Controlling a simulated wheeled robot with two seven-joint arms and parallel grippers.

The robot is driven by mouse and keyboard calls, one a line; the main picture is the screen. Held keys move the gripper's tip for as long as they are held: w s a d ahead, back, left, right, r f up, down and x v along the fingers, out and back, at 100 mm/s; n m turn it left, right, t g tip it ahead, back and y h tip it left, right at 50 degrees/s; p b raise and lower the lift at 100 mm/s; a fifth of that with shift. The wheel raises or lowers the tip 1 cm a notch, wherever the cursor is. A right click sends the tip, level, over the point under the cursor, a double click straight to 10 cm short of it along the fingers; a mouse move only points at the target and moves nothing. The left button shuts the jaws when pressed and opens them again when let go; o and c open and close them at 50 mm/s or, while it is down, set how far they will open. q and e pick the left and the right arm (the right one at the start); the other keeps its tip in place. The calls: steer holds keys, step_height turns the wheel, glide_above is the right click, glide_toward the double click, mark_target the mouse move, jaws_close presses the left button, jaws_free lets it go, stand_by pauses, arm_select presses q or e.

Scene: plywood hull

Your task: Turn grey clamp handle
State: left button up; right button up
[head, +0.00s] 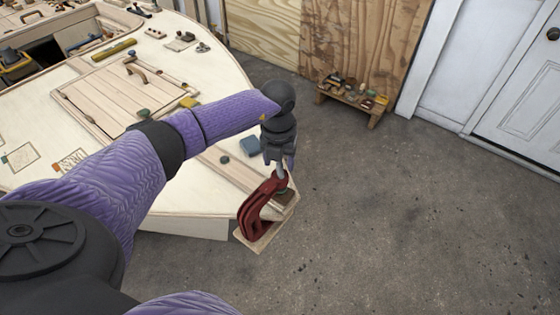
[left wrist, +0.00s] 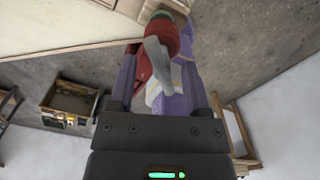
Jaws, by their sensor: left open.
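A red clamp (head: 258,208) sits at the near right corner of the plywood deck. Its grey handle (head: 282,173) stands up at its top right, just below my left gripper (head: 280,157). In the left wrist view the grey handle (left wrist: 158,62) shows between the two open fingers of my left gripper (left wrist: 160,72), with a gap on each side. The red clamp body (left wrist: 162,32) is beyond it, partly hidden by the handle. I cannot tell how deep the handle lies between the fingers. My right gripper is not in view.
The plywood deck (head: 48,115) fills the left, with a slatted hatch (head: 125,95) and small tools. A blue block (head: 250,146) lies on the deck near my left wrist. A low wooden bench (head: 350,103) stands by the wall. The grey floor (head: 430,220) at right is clear.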

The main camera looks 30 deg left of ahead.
arm_select(q)
steer(key=shift+c, duration=0.4)
jaws_close()
steer(key=m, duration=0.3)
steer(key=shift+f, duration=0.1)
steer(key=m, duration=0.2)
steer(key=shift+d+m+b, duration=0.1)
steer(key=shift+m+b, duration=0.2)
steer(key=shift+b, duration=0.1)
steer(key=shift+o, duration=0.4)
jaws_free()
